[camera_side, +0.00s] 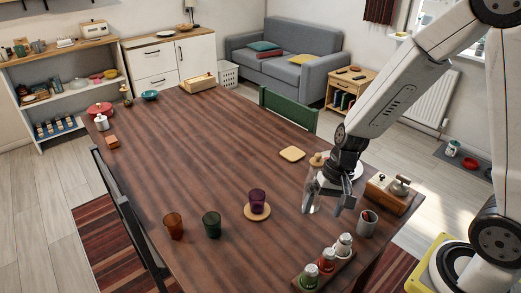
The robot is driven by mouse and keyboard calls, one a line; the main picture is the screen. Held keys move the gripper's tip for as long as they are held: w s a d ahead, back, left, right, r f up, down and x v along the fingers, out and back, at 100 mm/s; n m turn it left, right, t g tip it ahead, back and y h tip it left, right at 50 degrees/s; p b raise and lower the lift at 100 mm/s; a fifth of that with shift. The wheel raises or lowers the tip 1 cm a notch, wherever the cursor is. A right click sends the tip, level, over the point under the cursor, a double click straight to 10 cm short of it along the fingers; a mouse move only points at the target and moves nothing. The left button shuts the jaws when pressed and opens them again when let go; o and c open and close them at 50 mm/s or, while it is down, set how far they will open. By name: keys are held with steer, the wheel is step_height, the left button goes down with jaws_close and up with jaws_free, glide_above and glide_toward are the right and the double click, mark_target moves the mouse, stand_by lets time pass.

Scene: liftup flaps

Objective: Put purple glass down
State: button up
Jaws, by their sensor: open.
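The purple glass (258,201) stands upright on a round wooden coaster (246,214) in the middle front part of the brown table (200,140). My gripper (330,203) is open, to the right of the purple glass and apart from it. A pale, see-through shape (309,195) shows at the gripper's left side; I cannot tell whether it is a clear glass. An amber glass (173,226) and a dark green glass (212,224) stand upright to the left of the purple one.
A tray of shaker-like bottles (326,266) and a grey cup (367,222) stand near the right front edge. The table's middle left is clear.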

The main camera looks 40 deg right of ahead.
steer(key=d+r+n+h, duration=0.1)
steer(key=n, duration=0.1)
steer(key=s+d+r+n+t+h, duration=0.1)
steer(key=r+n, duration=0.1)
steer(key=s+d+r+n+t+h, duration=0.1)
steer(key=n, duration=0.2)
steer(key=shift+r, duration=0.25)
